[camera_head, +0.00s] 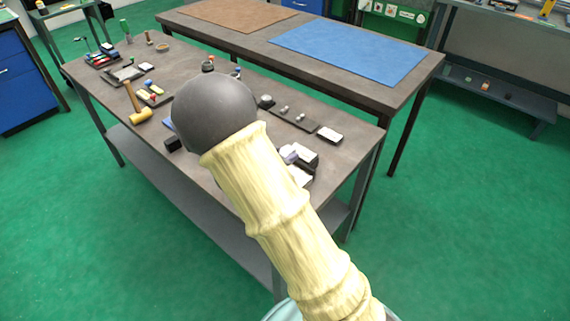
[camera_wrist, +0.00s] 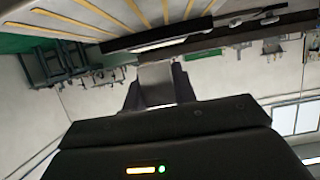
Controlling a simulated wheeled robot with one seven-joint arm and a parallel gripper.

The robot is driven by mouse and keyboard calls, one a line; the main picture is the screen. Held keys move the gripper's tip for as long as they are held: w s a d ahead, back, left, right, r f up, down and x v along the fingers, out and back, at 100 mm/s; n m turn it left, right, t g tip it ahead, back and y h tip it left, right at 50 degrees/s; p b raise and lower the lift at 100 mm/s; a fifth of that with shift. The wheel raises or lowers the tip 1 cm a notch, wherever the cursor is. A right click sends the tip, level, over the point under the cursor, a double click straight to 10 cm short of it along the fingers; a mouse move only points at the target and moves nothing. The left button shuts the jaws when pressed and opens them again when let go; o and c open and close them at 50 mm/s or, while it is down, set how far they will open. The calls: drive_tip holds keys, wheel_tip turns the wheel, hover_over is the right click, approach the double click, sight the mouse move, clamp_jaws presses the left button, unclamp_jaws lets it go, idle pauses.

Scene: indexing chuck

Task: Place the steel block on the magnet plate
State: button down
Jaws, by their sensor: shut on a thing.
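In the wrist view my gripper (camera_wrist: 158,98) is shut on a plain grey block (camera_wrist: 157,84), which looks like the steel block. Its two dark fingers hold the block by its sides. A pale surface with yellow stripes (camera_wrist: 90,15) runs across the top left of the wrist view and looks like the magnet plate. A dark bar (camera_wrist: 155,36) lies between it and the block's end. I cannot tell whether the block touches anything there. In the head view my own arm hides the gripper, the block and the bench spot behind it.
The grey workbench (camera_head: 225,165) holds a yellow mallet (camera_head: 139,116), small dark trays (camera_head: 295,119) and several small parts. Behind it stands a second table with a blue mat (camera_head: 350,50) and a brown mat (camera_head: 235,13). The green floor (camera_head: 480,200) at right is clear.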

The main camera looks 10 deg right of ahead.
drive_tip(key=shift+f+b, duration=0.3)
drive_tip(key=shift+f, duration=1.5)
drive_tip(key=shift+f, duration=0.15)
drive_tip(key=c, duration=1.1)
unclamp_jaws()
drive_tip(key=shift+s+a+r, duration=0.15)
drive_tip(key=shift+a+r, duration=0.1)
drive_tip(key=p+v, duration=0.1)
drive_tip(key=v, duration=1)
drive_tip(key=shift+s+a, duration=0.15)
drive_tip(key=shift+s, duration=0.1)
